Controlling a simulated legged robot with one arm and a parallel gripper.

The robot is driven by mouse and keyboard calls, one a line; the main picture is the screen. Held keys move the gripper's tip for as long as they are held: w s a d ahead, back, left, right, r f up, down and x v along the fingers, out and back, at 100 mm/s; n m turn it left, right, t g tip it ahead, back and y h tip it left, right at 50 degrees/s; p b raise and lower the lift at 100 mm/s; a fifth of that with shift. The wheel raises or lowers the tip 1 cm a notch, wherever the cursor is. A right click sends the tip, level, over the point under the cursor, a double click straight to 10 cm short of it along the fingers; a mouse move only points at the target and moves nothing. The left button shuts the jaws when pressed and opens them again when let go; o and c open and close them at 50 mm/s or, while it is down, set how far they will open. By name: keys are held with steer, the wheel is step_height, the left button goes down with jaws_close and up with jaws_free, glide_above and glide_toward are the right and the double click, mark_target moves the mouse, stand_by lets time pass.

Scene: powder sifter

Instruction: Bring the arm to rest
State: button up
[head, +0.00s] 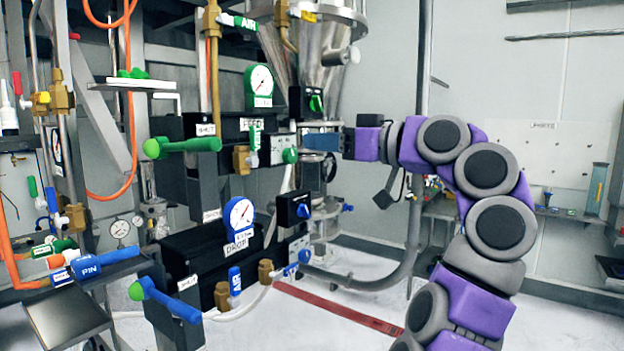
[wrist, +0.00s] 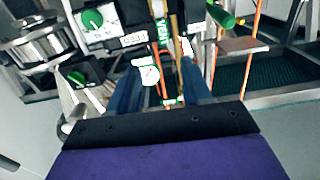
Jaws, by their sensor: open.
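My purple and grey arm (head: 486,170) rises from the lower right and bends over to the left at the height of the upper panel. My gripper (head: 312,141) points left toward the sifter equipment, near the upper black panel with the green knob. In the wrist view, my gripper (wrist: 160,80) has two blue fingers set apart with nothing held between them. Pipes and an orange line show beyond the gap. Whether the fingertips touch any equipment I cannot tell.
A green-handled valve (head: 183,146) and a blue-handled valve (head: 166,299) stick out at left. Two gauges, the upper gauge (head: 261,81) and lower gauge (head: 238,214), face me. A steel hopper (head: 330,35) stands behind my gripper. Open floor lies below my arm.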

steer(key=s+a+f+m+g+h, duration=0.35)
steer(key=s+f, duration=0.35)
steer(key=f, duration=0.5)
steer(key=s+a+f+m+g+h, duration=0.4)
steer(key=s+f, duration=0.3)
steer(key=f, duration=0.5)
steer(key=s+d+f+m+g+h, duration=0.1)
steer(key=s+d+f+h, duration=0.1)
steer(key=s+d+f, duration=0.3)
steer(key=s+d+f+g+h, duration=0.2)
steer(key=s+d+f, duration=0.3)
steer(key=s+f, duration=0.7)
steer(key=s+d+f+m+g+h, duration=0.1)
steer(key=s+d+f+g+h, duration=0.1)
steer(key=s+d+f, duration=0.3)
steer(key=s+f, duration=0.3)
steer(key=s, duration=0.2)
steer(key=shift+d+f+m+h, duration=0.35)
